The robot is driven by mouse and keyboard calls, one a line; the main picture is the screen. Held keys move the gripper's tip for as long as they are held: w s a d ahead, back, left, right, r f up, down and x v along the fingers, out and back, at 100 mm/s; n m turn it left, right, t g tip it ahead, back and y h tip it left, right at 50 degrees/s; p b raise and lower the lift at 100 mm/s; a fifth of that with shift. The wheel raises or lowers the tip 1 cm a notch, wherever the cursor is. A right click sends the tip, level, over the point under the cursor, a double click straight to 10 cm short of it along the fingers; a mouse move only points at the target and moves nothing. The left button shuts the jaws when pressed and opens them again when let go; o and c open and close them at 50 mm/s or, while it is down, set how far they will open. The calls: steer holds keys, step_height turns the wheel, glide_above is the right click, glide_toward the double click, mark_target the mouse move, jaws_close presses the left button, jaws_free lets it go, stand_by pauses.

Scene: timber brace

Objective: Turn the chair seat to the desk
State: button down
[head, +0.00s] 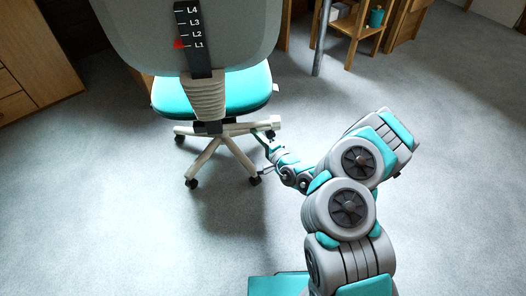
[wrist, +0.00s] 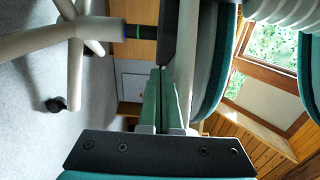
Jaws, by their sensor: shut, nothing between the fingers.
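The chair shows from behind in the head view, with a grey backrest (head: 135,35) toward me and a teal seat (head: 220,92) beyond and below it. Its pale star base (head: 212,150) stands on the floor on dark casters. In the wrist view, the seat (wrist: 212,75) is at right and the pale base (wrist: 45,40) at left. My gripper (head: 262,138) is low at the chair's right side, below the seat edge. In the wrist view its green fingers (wrist: 164,75) are together and empty. Contact with the chair cannot be told. No desk is clearly identifiable.
The backrest carries a scale (head: 193,40) marked L1 to L4, with a red pointer (head: 179,43) at L1. A wooden cabinet (head: 35,60) is at left. A wooden shelf (head: 357,25) and a metal post (head: 321,40) stand at back right. The grey floor (head: 110,215) is open in front.

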steer(key=s+d+p, duration=0.1)
steer(key=s+d, duration=0.2)
steer(key=s, duration=0.5)
steer(key=shift+s, duration=0.25)
